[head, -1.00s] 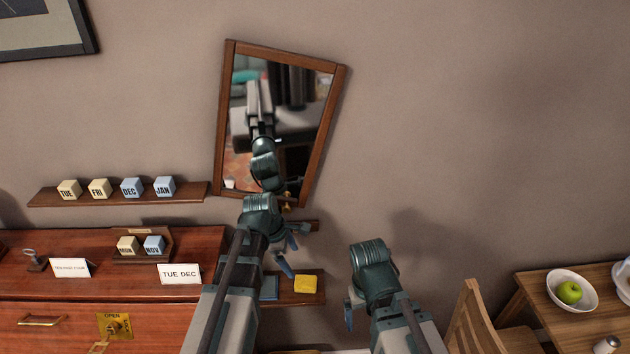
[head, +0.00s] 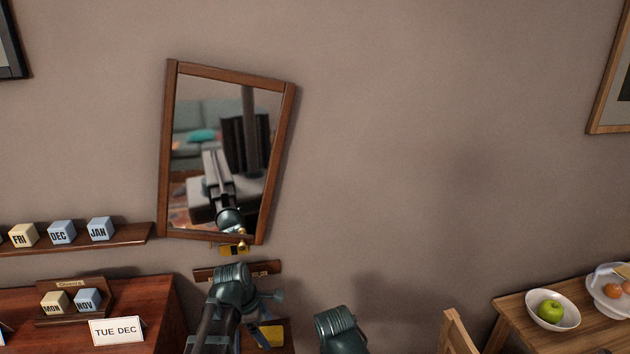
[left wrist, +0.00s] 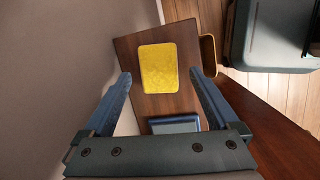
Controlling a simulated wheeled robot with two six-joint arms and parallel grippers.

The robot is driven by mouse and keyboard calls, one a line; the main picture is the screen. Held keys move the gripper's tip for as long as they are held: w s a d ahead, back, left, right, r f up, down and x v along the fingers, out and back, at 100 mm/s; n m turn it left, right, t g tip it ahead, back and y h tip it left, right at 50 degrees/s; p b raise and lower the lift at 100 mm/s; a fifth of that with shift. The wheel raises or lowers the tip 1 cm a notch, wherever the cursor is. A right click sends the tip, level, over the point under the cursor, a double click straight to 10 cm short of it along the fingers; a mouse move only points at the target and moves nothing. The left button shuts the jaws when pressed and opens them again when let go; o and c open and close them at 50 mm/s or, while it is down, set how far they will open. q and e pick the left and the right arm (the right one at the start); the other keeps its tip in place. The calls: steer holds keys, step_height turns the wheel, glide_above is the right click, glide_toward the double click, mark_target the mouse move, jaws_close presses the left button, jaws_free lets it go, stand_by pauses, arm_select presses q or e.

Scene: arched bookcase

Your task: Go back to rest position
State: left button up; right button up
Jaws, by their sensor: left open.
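My left gripper (head: 268,315) is open and empty below the mirror in the head view. In the left wrist view its two fingers (left wrist: 160,77) stand apart above a small brown wooden shelf (left wrist: 128,52). A flat yellow block (left wrist: 158,68) lies on that shelf between the fingers in the picture, not gripped. The yellow block also shows in the head view (head: 271,336), partly hidden by the gripper. My right arm shows only as a link at the bottom edge; its gripper is out of frame.
A tilted wood-framed mirror (head: 284,140) hangs above the left gripper. Lettered cubes stand on a wall shelf (head: 125,236) at left, above a red-brown cabinet (head: 150,300). A chair (head: 455,335) and a table (head: 510,312) with a bowl (head: 540,318) stand at right.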

arm_select(q)
steer(key=shift+b+x, duration=0.75)
steer(key=shift+x, duration=0.5)
arm_select(e)
step_height(320, 180, down, 2)
steer(key=shift+f, duration=0.2)
arm_select(q)
steer(key=shift+r, duration=0.15)
arm_select(e)
steer(key=shift+r, duration=0.15)
